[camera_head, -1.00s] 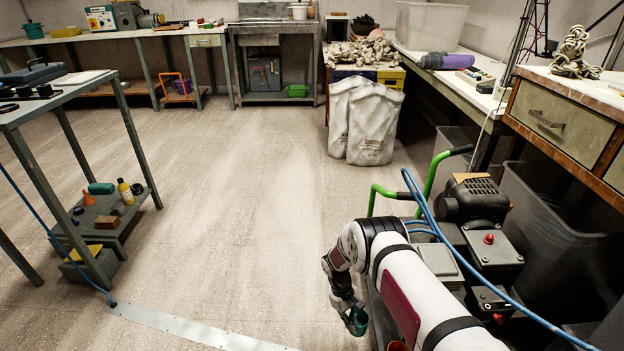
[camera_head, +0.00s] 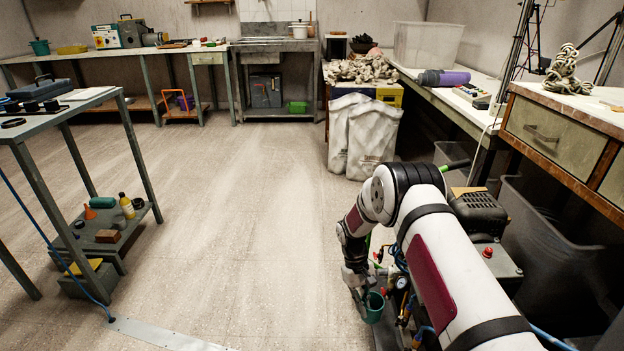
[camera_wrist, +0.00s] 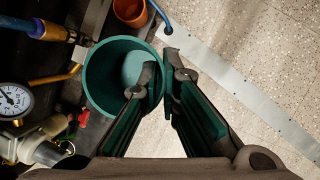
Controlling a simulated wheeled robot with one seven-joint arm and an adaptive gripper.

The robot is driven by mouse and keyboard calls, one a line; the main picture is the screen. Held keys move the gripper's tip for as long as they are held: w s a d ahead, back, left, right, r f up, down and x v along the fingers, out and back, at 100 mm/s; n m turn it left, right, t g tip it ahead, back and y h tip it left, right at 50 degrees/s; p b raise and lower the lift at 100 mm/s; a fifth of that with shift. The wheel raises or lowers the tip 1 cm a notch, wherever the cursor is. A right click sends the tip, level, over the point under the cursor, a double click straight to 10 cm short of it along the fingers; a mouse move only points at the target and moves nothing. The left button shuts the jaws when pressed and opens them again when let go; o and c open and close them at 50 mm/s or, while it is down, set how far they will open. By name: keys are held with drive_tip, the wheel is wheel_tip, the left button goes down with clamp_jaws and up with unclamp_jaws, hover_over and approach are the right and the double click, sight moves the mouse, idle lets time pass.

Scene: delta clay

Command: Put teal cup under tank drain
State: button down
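The teal cup (camera_head: 374,308) hangs off the floor at my gripper (camera_head: 358,288), beside the compressor. In the wrist view the teal cup (camera_wrist: 108,72) opens toward the camera and looks empty. My gripper (camera_wrist: 166,70) is shut on its wall, one finger inside and one outside. The compressor tank is mostly hidden behind my arm in the head view. In the wrist view a small red-handled fitting (camera_wrist: 82,118) lies just left of the cup; I cannot tell whether it is the tank drain.
A pressure gauge (camera_wrist: 13,100) and brass fitting sit left of the cup. An orange-brown cup (camera_wrist: 130,10) stands close above it in the wrist view. A blue hose and pale floor strip (camera_wrist: 235,85) lie to the right. The floor (camera_head: 240,220) left of my arm is clear.

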drive_tip(key=s+d+r+m+p, duration=0.1)
drive_tip(key=s+r+p, duration=0.5)
drive_tip(key=r+p, duration=0.5)
drive_tip(key=s+d+r+m+y+p, duration=0.1)
drive_tip(key=s+r+p, duration=0.5)
drive_tip(key=r, duration=2)
drive_tip(key=s+d+r+m+p, duration=0.2)
drive_tip(key=s+r+p, duration=0.4)
drive_tip(key=r+p, duration=0.9)
wheel_tip(320, 180, up, 3)
drive_tip(key=shift+r+g+y+p, duration=0.15)
drive_tip(key=shift+g+y+p, duration=0.25)
